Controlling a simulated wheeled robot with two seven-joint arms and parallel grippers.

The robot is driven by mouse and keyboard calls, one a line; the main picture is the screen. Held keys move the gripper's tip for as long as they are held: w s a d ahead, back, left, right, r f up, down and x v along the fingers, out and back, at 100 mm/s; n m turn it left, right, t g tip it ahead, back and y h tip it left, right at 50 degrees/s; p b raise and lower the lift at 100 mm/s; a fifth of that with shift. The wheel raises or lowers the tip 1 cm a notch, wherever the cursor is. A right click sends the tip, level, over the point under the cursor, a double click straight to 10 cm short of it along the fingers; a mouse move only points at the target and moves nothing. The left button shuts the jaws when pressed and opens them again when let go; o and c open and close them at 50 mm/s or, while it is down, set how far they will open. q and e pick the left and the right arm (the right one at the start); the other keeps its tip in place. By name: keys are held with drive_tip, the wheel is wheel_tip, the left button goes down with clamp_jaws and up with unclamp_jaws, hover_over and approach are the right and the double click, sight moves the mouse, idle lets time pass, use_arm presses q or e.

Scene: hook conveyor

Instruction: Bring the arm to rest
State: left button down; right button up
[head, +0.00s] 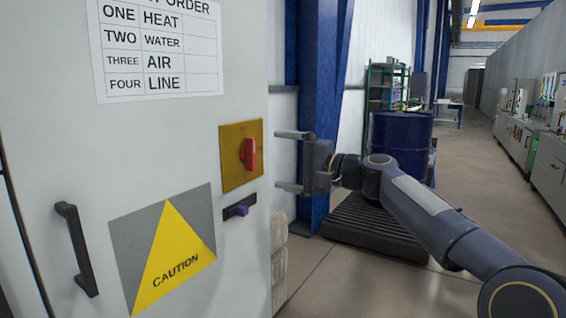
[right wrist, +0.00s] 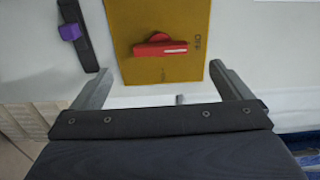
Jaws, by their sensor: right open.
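My right gripper (head: 290,161) is open and empty, its two fingers spread one above the other at the right edge of the white cabinet (head: 60,165). My right arm comes in from the lower right. The gripper is to the right of the yellow plate (head: 228,178) with the red rotary switch (head: 248,154), apart from the switch. In the right wrist view the open fingers (right wrist: 170,85) show with the red switch (right wrist: 160,47) beyond them, and nothing is between them. My left gripper is in neither view.
Below the switch plate is a dark slot with a purple slider (head: 243,211). The cabinet has a black handle (head: 77,248) and a caution sign (head: 163,250). A blue post (head: 322,90), blue drum (head: 402,140) and black pallet (head: 375,228) stand behind. Open floor lies at right.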

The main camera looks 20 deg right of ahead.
drive_tip(key=s+a+f+n+g+h, duration=0.2)
drive_tip(key=s+f+n+g+h, duration=0.2)
drive_tip(key=s+f, duration=1.35)
drive_tip(key=s+a+f+n+g+h, duration=0.2)
drive_tip(key=s+f+n+g+h, duration=0.15)
drive_tip(key=s+f, duration=1.4)
drive_tip(key=s+r+p, duration=0.2)
drive_tip(key=r+p, duration=0.5)
drive_tip(key=r, duration=0.1)
drive_tip(key=s+r+n+g+p, duration=0.1)
drive_tip(key=r+p, duration=0.7)
drive_tip(key=r, duration=0.1)
drive_tip(key=shift+s, duration=0.35)
drive_tip(key=shift+r, duration=0.1)
